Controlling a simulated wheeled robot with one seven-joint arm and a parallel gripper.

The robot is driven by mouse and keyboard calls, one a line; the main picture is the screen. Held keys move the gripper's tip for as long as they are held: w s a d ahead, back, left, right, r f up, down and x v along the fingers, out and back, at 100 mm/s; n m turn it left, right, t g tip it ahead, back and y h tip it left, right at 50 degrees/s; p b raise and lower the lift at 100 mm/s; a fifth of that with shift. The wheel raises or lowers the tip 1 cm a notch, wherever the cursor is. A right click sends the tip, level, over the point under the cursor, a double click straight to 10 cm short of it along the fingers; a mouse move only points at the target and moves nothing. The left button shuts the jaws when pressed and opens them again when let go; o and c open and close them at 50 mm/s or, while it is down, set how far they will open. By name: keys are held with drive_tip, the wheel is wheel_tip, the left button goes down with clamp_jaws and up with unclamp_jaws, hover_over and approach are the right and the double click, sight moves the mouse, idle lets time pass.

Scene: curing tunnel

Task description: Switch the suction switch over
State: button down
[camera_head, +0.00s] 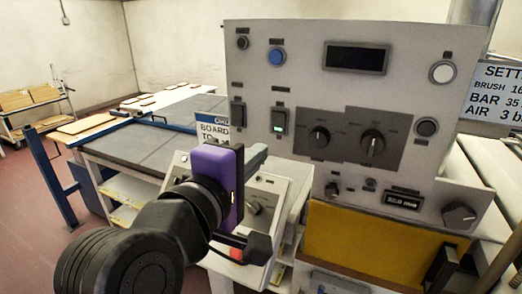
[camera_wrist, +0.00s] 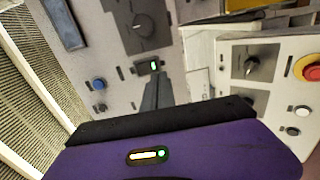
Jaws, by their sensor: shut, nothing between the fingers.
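The grey control panel (camera_head: 300,90) carries a dark rocker switch (camera_head: 238,115) and a green-lit rocker switch (camera_head: 278,122). Their labels are too small to read, so I cannot tell which control is the suction switch. My gripper (camera_head: 263,149) is shut and empty, in front of the panel's lower left. In the wrist view my shut fingers (camera_wrist: 156,80) reach toward the green-lit rocker (camera_wrist: 154,66), with their tips just below it in the picture. I cannot tell whether they touch the panel. The dark rocker is hidden behind the fingers there.
Two rotary knobs (camera_head: 346,142) sit on a dark plate right of the rockers, and a blue button (camera_head: 276,56) is above them. A smaller control box with a knob (camera_wrist: 252,65) and a red button (camera_wrist: 310,70) stands close by. A grey worktable (camera_head: 140,150) lies behind left.

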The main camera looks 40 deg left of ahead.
drive_tip(key=f+b+v, duration=0.1)
drive_tip(key=v, duration=0.5)
drive_tip(key=shift+s+f, duration=0.2)
drive_tip(key=shift+s, duration=0.15)
drive_tip(key=shift+d, duration=0.1)
